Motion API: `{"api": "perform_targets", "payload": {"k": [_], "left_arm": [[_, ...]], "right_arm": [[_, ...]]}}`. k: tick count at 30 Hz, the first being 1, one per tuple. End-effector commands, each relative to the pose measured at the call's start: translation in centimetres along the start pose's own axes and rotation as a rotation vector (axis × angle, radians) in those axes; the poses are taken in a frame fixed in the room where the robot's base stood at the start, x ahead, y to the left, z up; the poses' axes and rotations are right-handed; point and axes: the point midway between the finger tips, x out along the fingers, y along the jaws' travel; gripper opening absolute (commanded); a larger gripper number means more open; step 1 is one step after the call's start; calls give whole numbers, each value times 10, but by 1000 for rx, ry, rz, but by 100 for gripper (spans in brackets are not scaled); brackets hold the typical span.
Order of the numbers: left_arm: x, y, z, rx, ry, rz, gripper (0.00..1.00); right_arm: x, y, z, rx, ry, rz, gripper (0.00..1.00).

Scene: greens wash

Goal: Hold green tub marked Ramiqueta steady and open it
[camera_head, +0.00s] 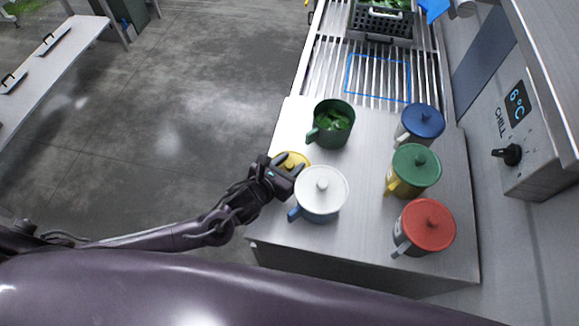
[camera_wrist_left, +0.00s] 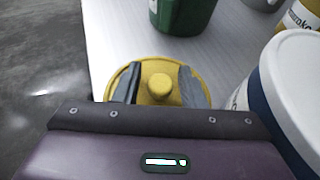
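The green tub (camera_head: 318,136) stands without a lid on the steel table, with leafy greens (camera_head: 336,122) inside. Its lower part shows in the left wrist view (camera_wrist_left: 183,16); its marking cannot be read. A yellow lid (camera_head: 291,158) with a round knob is nearer to me, just below the green tub in the picture. In the left wrist view, my left gripper (camera_wrist_left: 160,88) has its fingers apart on either side of the lid's knob (camera_wrist_left: 160,87), with gaps showing. Whether the lid lies on the table or on something is hard to tell. My right gripper is out of view.
A blue tub with a white lid (camera_head: 321,190) stands close beside my left gripper. Tubs with blue (camera_head: 422,121), green (camera_head: 416,165) and red (camera_head: 428,224) lids stand to the right. A crate of greens (camera_head: 383,25) is at the back, behind a slatted rack (camera_head: 340,60).

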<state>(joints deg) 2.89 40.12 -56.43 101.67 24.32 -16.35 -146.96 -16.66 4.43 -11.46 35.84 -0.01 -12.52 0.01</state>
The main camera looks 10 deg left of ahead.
Motion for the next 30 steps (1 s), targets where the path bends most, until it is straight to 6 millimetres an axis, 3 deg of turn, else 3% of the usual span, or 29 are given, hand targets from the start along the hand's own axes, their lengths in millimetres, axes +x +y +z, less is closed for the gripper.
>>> {"api": "perform_targets", "payload": {"k": [1, 8, 23, 30], "left_arm": [[0, 0, 0, 0, 0, 0, 30], [0, 0, 0, 0, 0, 0, 1], [-6, 8, 4, 2, -1, 0, 0], [-20, 8, 41, 1, -4, 0, 0]], "right_arm": [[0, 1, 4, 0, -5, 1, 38], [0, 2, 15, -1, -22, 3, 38], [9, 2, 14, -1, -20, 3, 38], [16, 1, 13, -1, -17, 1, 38]]}}
